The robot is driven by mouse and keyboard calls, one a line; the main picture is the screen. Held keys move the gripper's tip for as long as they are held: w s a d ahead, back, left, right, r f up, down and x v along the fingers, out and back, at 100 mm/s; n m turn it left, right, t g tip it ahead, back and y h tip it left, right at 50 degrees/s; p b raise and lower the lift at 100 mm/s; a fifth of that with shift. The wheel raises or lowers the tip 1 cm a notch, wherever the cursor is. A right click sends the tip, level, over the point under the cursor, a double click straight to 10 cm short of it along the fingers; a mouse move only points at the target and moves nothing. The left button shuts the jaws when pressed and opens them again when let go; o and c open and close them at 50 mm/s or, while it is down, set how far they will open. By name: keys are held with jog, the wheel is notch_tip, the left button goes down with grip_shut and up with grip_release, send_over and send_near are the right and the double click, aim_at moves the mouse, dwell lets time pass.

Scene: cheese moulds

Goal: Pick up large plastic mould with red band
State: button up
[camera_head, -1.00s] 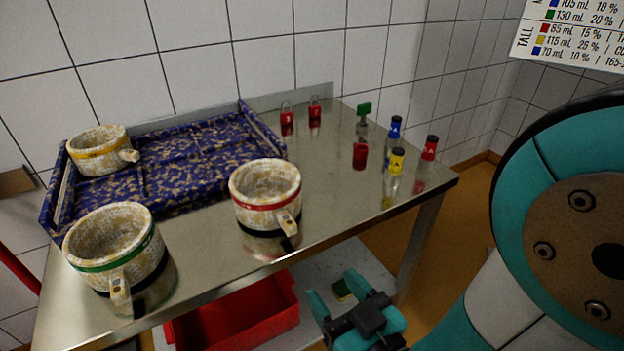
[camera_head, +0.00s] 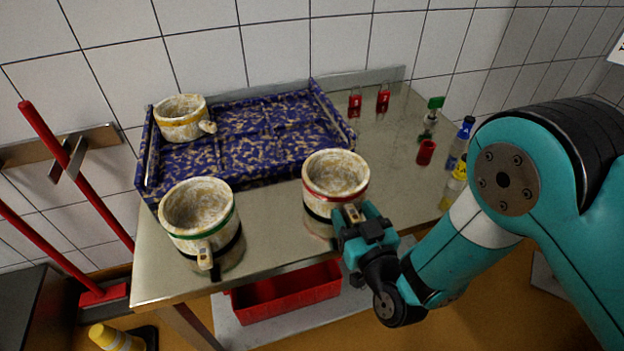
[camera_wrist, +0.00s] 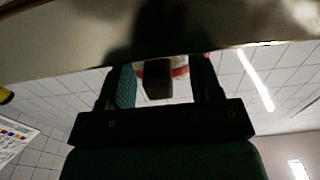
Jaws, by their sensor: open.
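The mottled cream mould with a red band (camera_head: 335,178) stands upright near the front edge of the steel table, its handle pointing toward me. My gripper (camera_head: 357,218) is open at that handle, with its fingers on either side. In the wrist view the handle (camera_wrist: 157,80) sits between the spread fingers of my gripper (camera_wrist: 164,76), with gaps at both sides. A bit of red band shows behind it. The mould's lower front is partly hidden by my gripper in the head view.
A green-banded mould (camera_head: 198,222) stands to the left on the table (camera_head: 285,248). A yellow-banded mould (camera_head: 181,118) sits on the blue-speckled tray (camera_head: 240,135). Small bottles and red pieces stand at the right, near my arm. A red crate (camera_head: 287,293) is below.

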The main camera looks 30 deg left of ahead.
jog(key=shift+w+a, duration=0.1)
jog(key=shift+w, duration=0.25)
jog(key=shift+s+a, duration=0.1)
jog(key=shift+a, duration=0.1)
jog(key=c, duration=0.4)
grip_shut()
notch_tip(320, 180, up, 20)
jog(key=p, duration=1.1)
jog(key=shift+d, duration=0.1)
